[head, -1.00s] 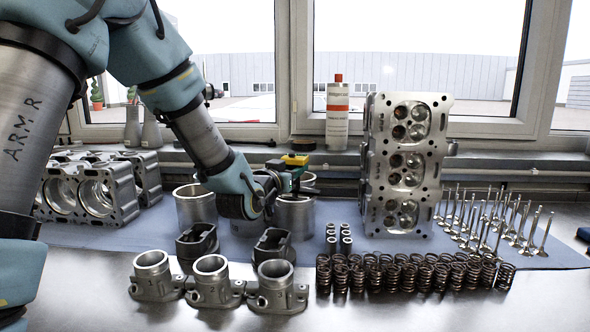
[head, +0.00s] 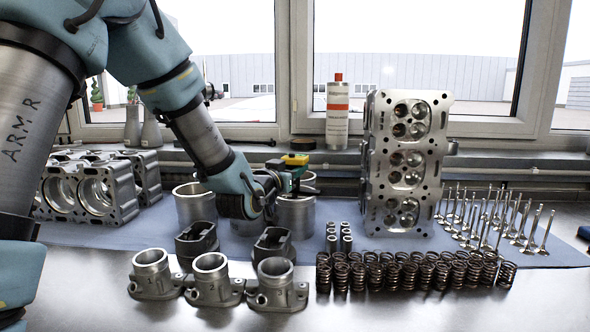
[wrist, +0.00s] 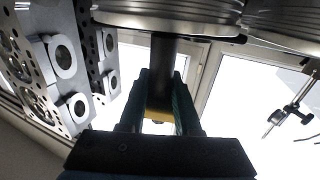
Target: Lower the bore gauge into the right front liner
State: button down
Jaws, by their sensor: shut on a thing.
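My gripper (head: 285,182) is shut on the bore gauge, which stands about upright. Its yellow top (head: 295,160) shows between the fingers in the head view. The wrist view, which looks upside down, shows its dark shaft (wrist: 163,62) between my fingers (wrist: 160,100), reaching to the rim of a grey liner (wrist: 150,18). The right front liner (head: 297,216) is directly below my gripper, its mouth partly hidden by it. How deep the gauge's lower end sits cannot be seen.
Another liner (head: 195,204) stands to the left. Two dark pistons (head: 272,244) and several numbered metal housings (head: 211,282) are in front. The cylinder head (head: 405,165), springs (head: 410,272) and valves (head: 520,225) are at right. Engine blocks (head: 90,190) are at left.

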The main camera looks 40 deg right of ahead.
dwell(0.8)
jog(key=c, duration=0.5)
grip_release()
jog(key=b+v, duration=0.3)
jog(key=v, duration=0.7)
jog(key=shift+s+a, duration=0.2)
jog(key=shift+a, duration=0.15)
jog(key=shift+s, duration=0.1)
